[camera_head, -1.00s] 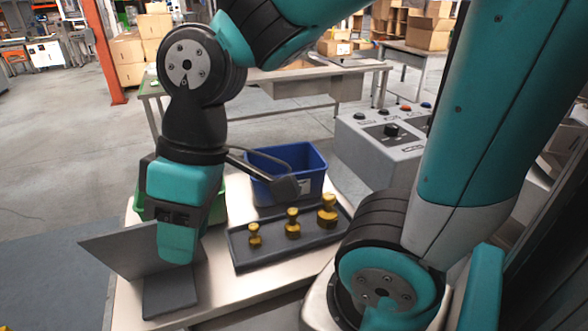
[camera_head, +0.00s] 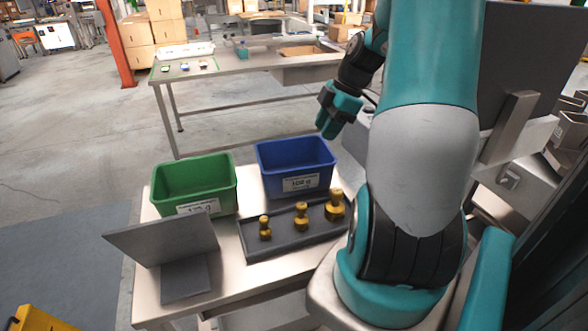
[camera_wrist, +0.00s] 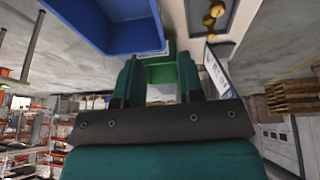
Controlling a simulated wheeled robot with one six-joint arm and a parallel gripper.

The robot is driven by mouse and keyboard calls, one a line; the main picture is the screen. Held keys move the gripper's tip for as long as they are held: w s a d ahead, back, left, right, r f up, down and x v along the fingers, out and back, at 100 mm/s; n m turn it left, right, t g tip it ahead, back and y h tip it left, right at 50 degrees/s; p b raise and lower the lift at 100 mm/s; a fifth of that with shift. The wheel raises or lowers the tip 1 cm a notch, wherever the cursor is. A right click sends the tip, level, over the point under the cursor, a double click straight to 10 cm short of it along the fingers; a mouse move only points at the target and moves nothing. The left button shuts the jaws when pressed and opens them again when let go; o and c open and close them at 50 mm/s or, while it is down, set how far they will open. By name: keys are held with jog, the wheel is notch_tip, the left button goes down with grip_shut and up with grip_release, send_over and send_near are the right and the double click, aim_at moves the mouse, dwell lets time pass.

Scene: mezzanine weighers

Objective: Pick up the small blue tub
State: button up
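The blue tub (camera_head: 295,153) stands on the near metal table, upright and open-topped, with a white label on its front. Its inside looks empty. In the wrist view a blue tub wall (camera_wrist: 110,42) fills the upper left, beside the fingers. My gripper (camera_head: 328,128) hangs just beyond the tub's back right corner in the head view, apparently above rim height and apart from it. In the wrist view my gripper (camera_wrist: 158,65) has its two fingers spread, with nothing held between them.
A green tub (camera_head: 195,178) stands left of the blue one. In front, a dark tray (camera_head: 278,240) holds brass weights (camera_head: 302,217). An angled grey panel (camera_head: 165,240) is at front left. A grey control box (camera_head: 372,140) lies behind my arm. A long table (camera_head: 240,65) stands behind.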

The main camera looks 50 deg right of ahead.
jog(key=p, duration=0.1)
send_over(301, 184)
jog(key=s, duration=0.2)
notch_tip(301, 184, down, 9)
jog(key=f, duration=0.1)
jog(key=w+f+p, duration=0.1)
jog(key=f, duration=0.1)
jog(key=w+f, duration=0.1)
jog(key=shift+f, duration=0.25)
jog(key=shift+c, duration=0.2)
grip_shut()
